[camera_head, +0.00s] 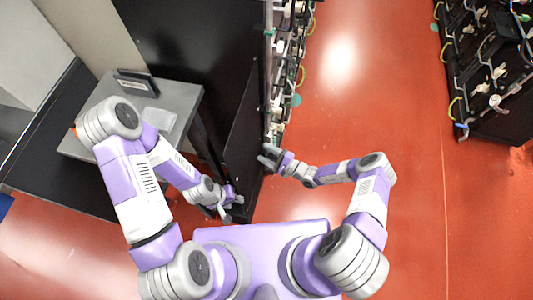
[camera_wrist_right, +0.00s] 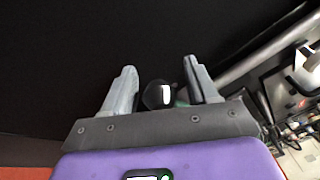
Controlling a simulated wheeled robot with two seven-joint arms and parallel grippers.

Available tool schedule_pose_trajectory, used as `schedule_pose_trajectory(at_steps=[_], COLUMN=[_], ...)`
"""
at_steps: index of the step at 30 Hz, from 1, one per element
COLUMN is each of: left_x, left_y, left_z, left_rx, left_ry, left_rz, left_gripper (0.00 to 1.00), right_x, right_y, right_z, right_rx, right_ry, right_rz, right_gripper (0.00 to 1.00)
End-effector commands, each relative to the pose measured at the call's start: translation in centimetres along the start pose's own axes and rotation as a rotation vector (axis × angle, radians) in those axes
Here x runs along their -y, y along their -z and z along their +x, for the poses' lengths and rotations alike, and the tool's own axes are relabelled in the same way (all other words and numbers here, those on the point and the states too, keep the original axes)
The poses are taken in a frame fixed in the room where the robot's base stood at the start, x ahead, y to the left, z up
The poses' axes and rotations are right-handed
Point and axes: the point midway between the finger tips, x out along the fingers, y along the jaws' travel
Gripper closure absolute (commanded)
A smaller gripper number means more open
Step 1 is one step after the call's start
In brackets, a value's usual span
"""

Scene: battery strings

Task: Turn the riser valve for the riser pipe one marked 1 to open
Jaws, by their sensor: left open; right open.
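My right gripper (camera_head: 268,153) is open beside the lower end of the black rack. In the right wrist view its two grey fingers (camera_wrist_right: 162,82) stand apart. A dark round knob-like part (camera_wrist_right: 158,95) with a white mark shows between them, with a bit of green beside it. I cannot tell whether this is the riser valve, or whether the fingers touch it. A light grey pipe (camera_wrist_right: 262,55) runs slantwise to the right of the fingers. No number 1 is readable. My left gripper (camera_head: 229,203) is open and empty, low by the black cabinet side.
The black rack (camera_head: 245,125) carries white parts and cables (camera_head: 285,60) along its right side. A grey table (camera_head: 185,98) with a dark sign stands at left. Another rack (camera_head: 490,70) stands at upper right. The red floor (camera_head: 370,90) between the racks is clear.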

Motion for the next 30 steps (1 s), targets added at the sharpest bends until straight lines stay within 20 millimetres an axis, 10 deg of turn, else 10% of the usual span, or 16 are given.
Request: schedule_pose_trajectory(at_steps=[3,15,30], left_x=[-0.01,-0.01,-0.37], left_y=[0.01,0.0,-0.04], left_z=[-0.01,-0.01,-0.97], left_rx=[0.0,0.0,0.0], left_ry=[0.0,0.0,0.0], left_rz=[0.0,0.0,0.0], left_gripper=[0.57,0.57,0.57], right_x=[0.01,-0.01,0.67], right_y=[-0.01,-0.02,-0.49], right_z=[-0.01,-0.04,-0.09], right_rx=[0.0,0.0,-0.015], right_ry=[0.0,0.0,-0.022], right_rz=[0.0,0.001,0.085], right_gripper=[0.42,1.0,1.0])
